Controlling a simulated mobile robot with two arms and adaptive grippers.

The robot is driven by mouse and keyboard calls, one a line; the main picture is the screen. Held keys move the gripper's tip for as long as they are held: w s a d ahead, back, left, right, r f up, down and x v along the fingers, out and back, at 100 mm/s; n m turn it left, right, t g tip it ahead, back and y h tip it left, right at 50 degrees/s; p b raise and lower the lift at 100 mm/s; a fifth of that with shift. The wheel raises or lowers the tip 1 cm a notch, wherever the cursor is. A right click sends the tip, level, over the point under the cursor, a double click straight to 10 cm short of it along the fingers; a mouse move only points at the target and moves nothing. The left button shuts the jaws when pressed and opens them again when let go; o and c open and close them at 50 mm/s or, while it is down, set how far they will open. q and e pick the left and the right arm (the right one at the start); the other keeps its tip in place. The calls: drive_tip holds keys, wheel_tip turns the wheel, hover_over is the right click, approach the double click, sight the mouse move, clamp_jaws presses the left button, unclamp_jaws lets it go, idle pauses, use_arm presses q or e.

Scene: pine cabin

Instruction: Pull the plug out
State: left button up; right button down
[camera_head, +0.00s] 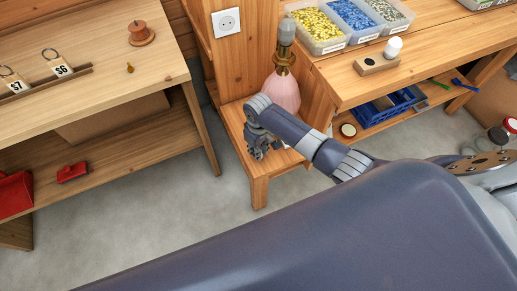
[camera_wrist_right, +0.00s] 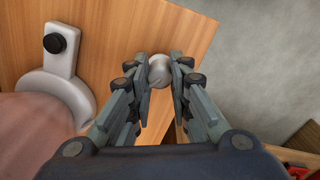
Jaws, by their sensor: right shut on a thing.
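My right gripper (camera_head: 262,148) is low over a small wooden stool (camera_head: 258,180) in the head view. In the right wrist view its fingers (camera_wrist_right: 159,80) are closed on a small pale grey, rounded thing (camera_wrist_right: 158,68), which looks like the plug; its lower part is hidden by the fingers. I cannot tell whether it sits in anything. A wall socket (camera_head: 226,22) on the wooden post shows a bare white face with nothing in it. A pink lamp (camera_head: 283,92) stands just behind the gripper. My left gripper is not in view.
A white piece with a black knob (camera_wrist_right: 55,43) lies left of the gripper, beside the pink lamp body (camera_wrist_right: 35,135). A workbench (camera_head: 350,85) with bins (camera_head: 318,28) stands right, a shelf table (camera_head: 110,70) left. Grey floor (camera_head: 160,215) is clear between them.

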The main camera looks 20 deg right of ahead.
drive_tip(key=shift+f, duration=0.45)
drive_tip(key=c, duration=1.4)
unclamp_jaws()
wheel_tip(320, 180, up, 12)
